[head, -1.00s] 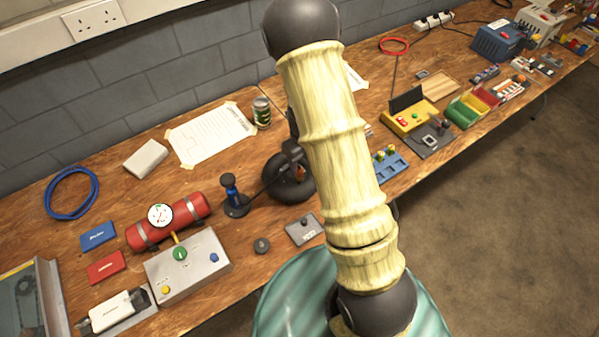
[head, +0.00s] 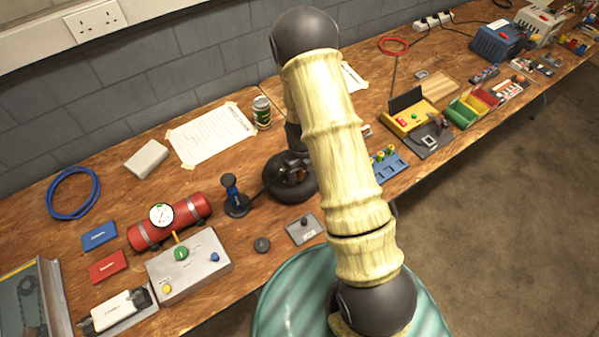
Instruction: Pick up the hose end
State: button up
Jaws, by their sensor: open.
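A black upright piece with a blue collar (head: 231,186) stands on a dark round foot on the bench, left of a black ring like a small tyre (head: 294,189). It may be the hose end in its holder, but I cannot tell for sure. A thin dark line, perhaps the hose, runs from beside it up to the right toward the ring. My gripper (head: 285,172), dark and small in the head view, is low over the ring, partly hidden by my pale arm. It is open, to the right of the blue-collared piece and apart from it.
A red cylinder with a gauge (head: 172,220) and a grey control box (head: 188,268) stand at the left front. A can (head: 261,112) and a taped paper (head: 211,136) lie behind. A grey plate with a knob (head: 304,230) is in front of the ring.

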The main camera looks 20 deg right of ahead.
grip_shut()
jog(key=shift+r, duration=0.15)
notch_tip(320, 180, up, 10)
jog(key=shift+f, duration=0.1)
dwell(0.6)
dwell(0.4)
